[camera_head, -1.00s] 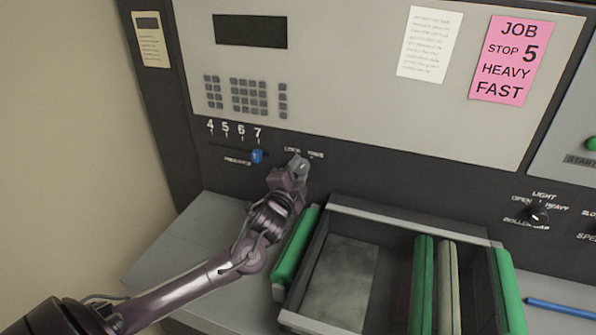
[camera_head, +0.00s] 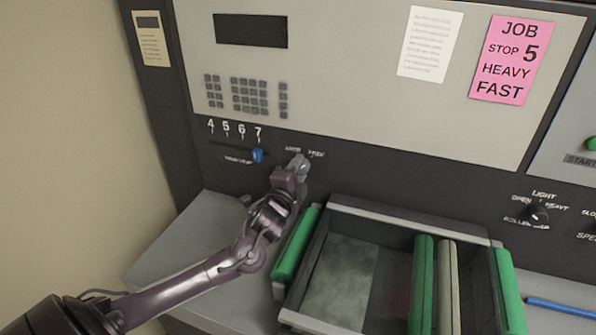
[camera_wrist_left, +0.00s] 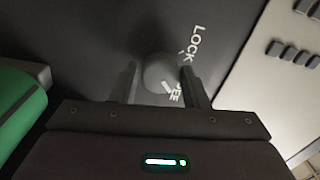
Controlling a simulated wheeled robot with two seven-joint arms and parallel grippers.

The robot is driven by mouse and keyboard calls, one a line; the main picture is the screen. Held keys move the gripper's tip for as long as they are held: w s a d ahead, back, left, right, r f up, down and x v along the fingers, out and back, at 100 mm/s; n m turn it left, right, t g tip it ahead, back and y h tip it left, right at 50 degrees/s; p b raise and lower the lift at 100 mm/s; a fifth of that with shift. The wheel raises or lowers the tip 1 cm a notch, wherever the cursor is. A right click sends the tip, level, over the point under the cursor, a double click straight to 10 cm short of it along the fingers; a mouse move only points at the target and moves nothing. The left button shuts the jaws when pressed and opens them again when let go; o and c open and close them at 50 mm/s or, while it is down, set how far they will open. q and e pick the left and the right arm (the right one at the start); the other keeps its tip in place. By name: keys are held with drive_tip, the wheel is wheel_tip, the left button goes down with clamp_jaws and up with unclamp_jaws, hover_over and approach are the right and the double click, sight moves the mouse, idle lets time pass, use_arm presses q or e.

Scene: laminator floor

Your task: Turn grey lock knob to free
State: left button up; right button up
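The grey lock knob (camera_head: 299,161) sits on the dark panel strip under its two printed labels. In the left wrist view the knob (camera_wrist_left: 160,72) is round, and a white mark at its lower right points toward the FREE label (camera_wrist_left: 178,94); the LOCK label (camera_wrist_left: 197,42) is above that. My left gripper (camera_head: 297,169) is at the knob. In the wrist view its fingers (camera_wrist_left: 160,80) stand on either side of the knob, with a narrow gap at the left finger; contact at the right finger is unclear. My right gripper is not in view.
A blue slider knob (camera_head: 257,156) is just left of the grey knob. A tray with green-edged sides (camera_head: 345,209) lies close below right of my left arm. A black roller-gap knob (camera_head: 538,215) and a pink job card (camera_head: 510,59) are farther right.

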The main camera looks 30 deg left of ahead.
use_arm(q)
drive_tip(key=o, duration=0.3)
drive_tip(key=shift+o, duration=0.2)
drive_tip(key=shift+s+d+f, duration=0.1)
drive_tip(key=shift+s, duration=0.2)
drive_tip(key=b+v, duration=0.2)
drive_tip(key=v, duration=0.5)
drive_tip(key=shift+s, duration=0.15)
